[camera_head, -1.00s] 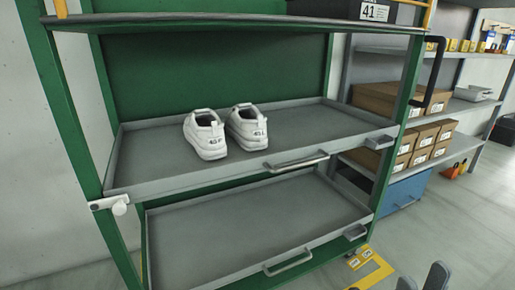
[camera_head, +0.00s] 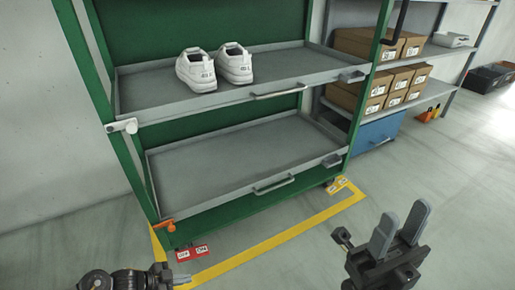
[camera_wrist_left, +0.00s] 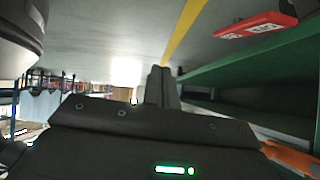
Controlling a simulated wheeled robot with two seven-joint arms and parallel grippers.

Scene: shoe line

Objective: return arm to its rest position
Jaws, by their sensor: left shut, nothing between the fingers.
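My left gripper (camera_head: 160,274) is at the bottom left edge of the head view, low in front of the green rack. In the left wrist view its two fingers (camera_wrist_left: 161,86) lie together, shut with nothing between them. My right gripper (camera_head: 404,214) is at the lower right of the head view. Its two grey fingers point up with a gap between them, and it is empty.
A pair of white shoes (camera_head: 235,65) stands on the upper tray (camera_head: 150,92) of the green rack (camera_head: 90,60). The lower tray (camera_head: 225,165) is empty. Brown boxes (camera_head: 360,92) sit on shelves at the right. The floor (camera_head: 450,190) at right is clear.

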